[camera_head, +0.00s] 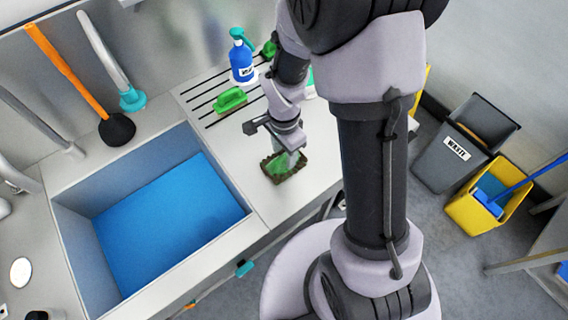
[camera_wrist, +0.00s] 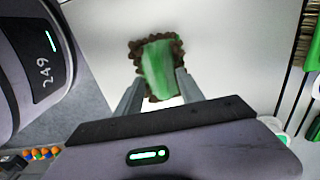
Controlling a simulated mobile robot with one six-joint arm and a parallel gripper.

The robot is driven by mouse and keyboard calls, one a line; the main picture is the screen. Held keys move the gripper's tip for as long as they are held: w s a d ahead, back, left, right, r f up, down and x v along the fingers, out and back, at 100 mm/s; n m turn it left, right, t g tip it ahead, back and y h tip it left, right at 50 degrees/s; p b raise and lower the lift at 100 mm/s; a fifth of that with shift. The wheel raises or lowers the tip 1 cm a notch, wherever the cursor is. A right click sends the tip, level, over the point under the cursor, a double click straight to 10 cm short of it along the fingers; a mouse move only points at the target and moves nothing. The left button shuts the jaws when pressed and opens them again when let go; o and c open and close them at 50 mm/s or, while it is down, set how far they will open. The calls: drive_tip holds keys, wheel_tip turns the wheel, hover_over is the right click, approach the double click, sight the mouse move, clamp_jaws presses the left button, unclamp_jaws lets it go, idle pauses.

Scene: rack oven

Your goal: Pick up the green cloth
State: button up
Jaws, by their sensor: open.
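The green cloth (camera_head: 279,170) lies on the light counter beside the sink, with a dark brown ragged edge around it. My gripper (camera_head: 293,157) is above it, pointing down, and hides part of it in the head view. In the wrist view the cloth (camera_wrist: 158,68) lies between and just beyond the two fingertips of my gripper (camera_wrist: 162,92). The fingers are apart and nothing is held. I cannot tell whether the fingertips touch the cloth.
A sink with blue water (camera_head: 165,220) is at left. A grey waste bin (camera_head: 455,150) and a yellow bucket (camera_head: 474,214) are on the floor at right.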

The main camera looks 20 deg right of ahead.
wheel_tip(320, 180, down, 2)
drive_tip(key=shift+w+f, duration=0.1)
clamp_jaws()
